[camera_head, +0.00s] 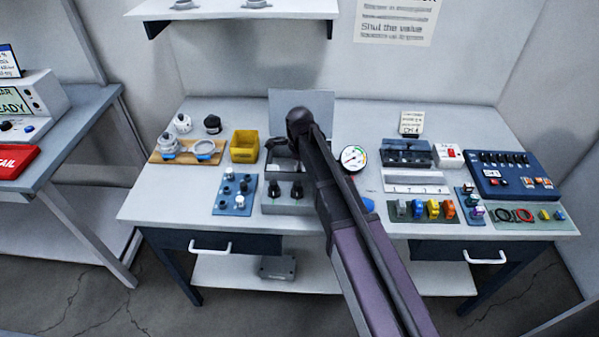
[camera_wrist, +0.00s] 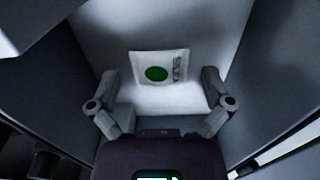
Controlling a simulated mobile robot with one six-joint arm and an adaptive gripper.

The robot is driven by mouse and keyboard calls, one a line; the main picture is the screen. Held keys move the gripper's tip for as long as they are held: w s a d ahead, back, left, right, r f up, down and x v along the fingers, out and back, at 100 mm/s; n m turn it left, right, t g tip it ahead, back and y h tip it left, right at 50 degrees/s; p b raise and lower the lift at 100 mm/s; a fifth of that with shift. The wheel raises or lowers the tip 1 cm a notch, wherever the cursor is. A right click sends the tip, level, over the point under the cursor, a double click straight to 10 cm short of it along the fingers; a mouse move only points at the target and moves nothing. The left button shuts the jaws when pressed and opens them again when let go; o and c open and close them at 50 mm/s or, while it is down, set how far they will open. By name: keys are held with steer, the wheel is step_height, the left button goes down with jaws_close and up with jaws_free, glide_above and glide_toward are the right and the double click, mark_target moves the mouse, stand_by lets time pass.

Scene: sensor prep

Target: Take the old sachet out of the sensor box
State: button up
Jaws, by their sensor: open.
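The sensor box stands near the back middle of the bench with its grey lid (camera_head: 322,101) raised. My arm covers much of it in the head view. In the wrist view, the box's pale inner floor (camera_wrist: 160,103) and darker side walls surround a small white sachet (camera_wrist: 180,62) with a green dot and dark print. The sachet lies towards the far side of the floor. My gripper (camera_wrist: 161,78) is open, with one finger on each side of the sachet and gaps between. Its height above the sachet is unclear. In the head view my gripper (camera_head: 284,152) is a dark shape at the box.
A yellow bin (camera_head: 244,146) stands close left of the box. A grey block with black knobs (camera_head: 288,205) is in front. A round gauge (camera_head: 353,157) is close right of my arm. Coloured parts on a green mat (camera_head: 427,217) lie farther right. Bare bench shows at front left.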

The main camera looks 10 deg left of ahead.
steer(key=c, duration=0.9)
steer(key=shift+r, duration=0.2)
step_height(320, 180, up, 10)
steer(key=p, duration=1)
steer(key=shift+f, duration=0.2)
stand_by(0.3)
